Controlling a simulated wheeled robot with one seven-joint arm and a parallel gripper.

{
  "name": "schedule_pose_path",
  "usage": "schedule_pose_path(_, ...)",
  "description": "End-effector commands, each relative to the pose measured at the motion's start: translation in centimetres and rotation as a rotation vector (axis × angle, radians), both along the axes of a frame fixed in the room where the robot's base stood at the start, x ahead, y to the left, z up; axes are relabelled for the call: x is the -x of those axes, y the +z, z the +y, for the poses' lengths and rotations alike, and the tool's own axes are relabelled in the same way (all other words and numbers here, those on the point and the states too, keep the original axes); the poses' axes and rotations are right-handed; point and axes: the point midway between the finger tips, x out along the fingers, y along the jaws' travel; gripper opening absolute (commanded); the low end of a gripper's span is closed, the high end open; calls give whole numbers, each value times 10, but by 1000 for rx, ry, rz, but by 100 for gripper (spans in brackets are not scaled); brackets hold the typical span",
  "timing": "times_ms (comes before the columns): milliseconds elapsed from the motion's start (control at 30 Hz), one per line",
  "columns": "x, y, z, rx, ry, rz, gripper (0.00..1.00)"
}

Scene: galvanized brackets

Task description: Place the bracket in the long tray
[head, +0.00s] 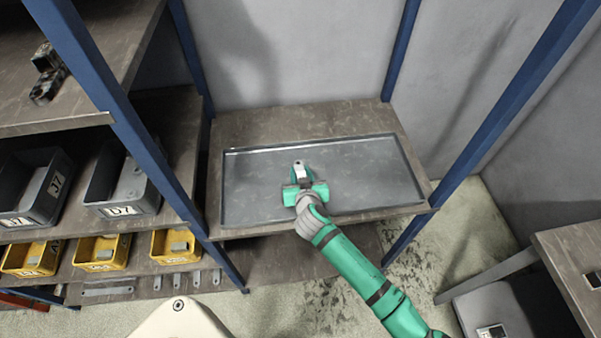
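The long tray (240,212) is a shallow, dark grey metal tray with a low rim, lying on a wooden shelf board. My gripper (301,174) reaches over the middle of the tray from the front, pointing toward the back wall. A small pale galvanized bracket (299,165) with a hole near its end sits between the green fingers, which appear shut on it. The lower part of the bracket is hidden by the gripper. I cannot tell whether the bracket touches the tray floor.
Blue posts (411,40) frame the shelf. At left are grey bins (122,186) and yellow bins (102,252), with flat metal strips (108,291) below. A dark part (46,74) lies on the upper left shelf. A table (575,262) stands at right. The tray is otherwise clear.

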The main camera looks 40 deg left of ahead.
Motion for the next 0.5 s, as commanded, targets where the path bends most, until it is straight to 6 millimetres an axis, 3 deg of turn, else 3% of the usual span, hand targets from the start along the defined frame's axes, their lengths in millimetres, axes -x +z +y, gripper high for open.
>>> schedule_pose_path(500,3,6,-5,-1,-1,0,43)
